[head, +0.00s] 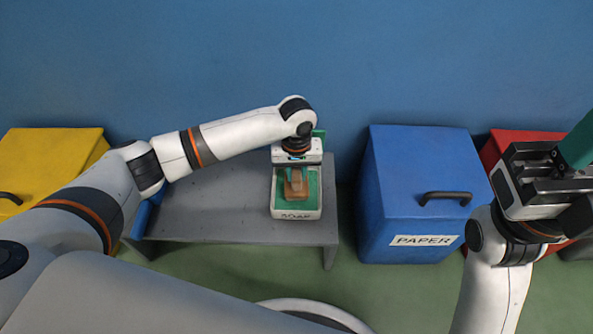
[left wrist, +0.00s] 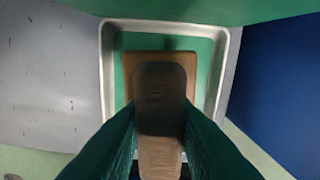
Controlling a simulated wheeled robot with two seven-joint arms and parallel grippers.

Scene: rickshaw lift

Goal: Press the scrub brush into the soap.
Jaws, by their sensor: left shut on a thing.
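A wooden brush (head: 297,188) is in the grasp of my left gripper (head: 296,174), which points down over the soap tray. The brush also shows in the left wrist view (left wrist: 158,98), its handle running between the dark green fingers. The soap tray (head: 297,214) is white, marked SOAP on its front, and has a green inside. Its pale rim also shows in the left wrist view (left wrist: 106,75). The brush's block is within the tray outline; its bristles are hidden, so contact cannot be told. My right gripper (head: 580,150) is raised at the right edge, partly cut off.
The tray stands on a low grey table (head: 215,215). A blue box marked PAPER (head: 410,180) stands right of it, with a red box (head: 495,150) beyond. A yellow box (head: 55,150) is at the left. Bare table lies left of the tray.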

